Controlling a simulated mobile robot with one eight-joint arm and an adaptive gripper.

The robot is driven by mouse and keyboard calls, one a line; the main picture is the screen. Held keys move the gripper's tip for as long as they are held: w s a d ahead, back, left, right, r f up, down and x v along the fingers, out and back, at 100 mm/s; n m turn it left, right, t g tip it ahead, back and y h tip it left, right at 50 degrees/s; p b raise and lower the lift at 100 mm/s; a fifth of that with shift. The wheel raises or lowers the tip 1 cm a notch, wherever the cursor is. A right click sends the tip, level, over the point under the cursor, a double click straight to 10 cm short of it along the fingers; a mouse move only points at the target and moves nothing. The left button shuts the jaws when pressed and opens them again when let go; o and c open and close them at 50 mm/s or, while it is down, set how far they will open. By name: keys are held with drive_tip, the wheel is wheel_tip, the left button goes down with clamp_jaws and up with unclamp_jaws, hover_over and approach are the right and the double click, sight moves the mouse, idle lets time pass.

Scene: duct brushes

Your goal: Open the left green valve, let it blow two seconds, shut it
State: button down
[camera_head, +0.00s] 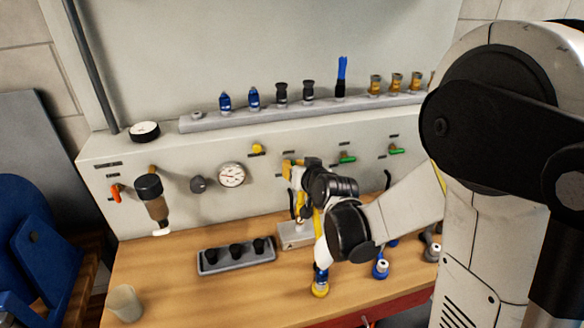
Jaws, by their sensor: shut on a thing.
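I cannot tell whether that thing touches the block.
A gauge (231,175), yellow knob (257,149) and orange handle (116,193) are on the panel. Several fittings stand on the shelf (200,122). A dark tray (238,262), cup (125,302) and blue-yellow piece (320,282) are on the bench. The bench's front middle is clear.

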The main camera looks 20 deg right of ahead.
drive_tip(key=m, duration=0.1)
drive_tip(key=y+b, duration=0.1)
drive_tip(key=m, duration=0.1)
drive_tip(key=shift+d+f+m+y+b, duration=0.25)
drive_tip(key=shift+d+m+y+b, duration=0.05)
drive_tip(key=shift+y, duration=0.1)
drive_tip(key=shift+d+f+m+t+y+b, duration=0.15)
drive_tip(key=shift+m+t+y+b, duration=0.45)
drive_tip(key=shift+m+b, duration=0.85)
drive_tip(key=shift+f+m+t+y+b, duration=0.2)
drive_tip(key=shift+m+t+y+b, duration=0.2)
drive_tip(key=shift+m+y+b, duration=0.7)
drive_tip(key=shift+d+f+m+t+y+b, duration=0.15)
drive_tip(key=shift+m+t+y+b, duration=0.25)
drive_tip(key=shift+m+b, duration=1.35)
drive_tip(key=shift+a+m+p, duration=0.1)
drive_tip(key=shift+m+p, duration=0.2)
drive_tip(key=shift+m, duration=0.1)
drive_tip(key=c, duration=1.5)
unclamp_jaws()
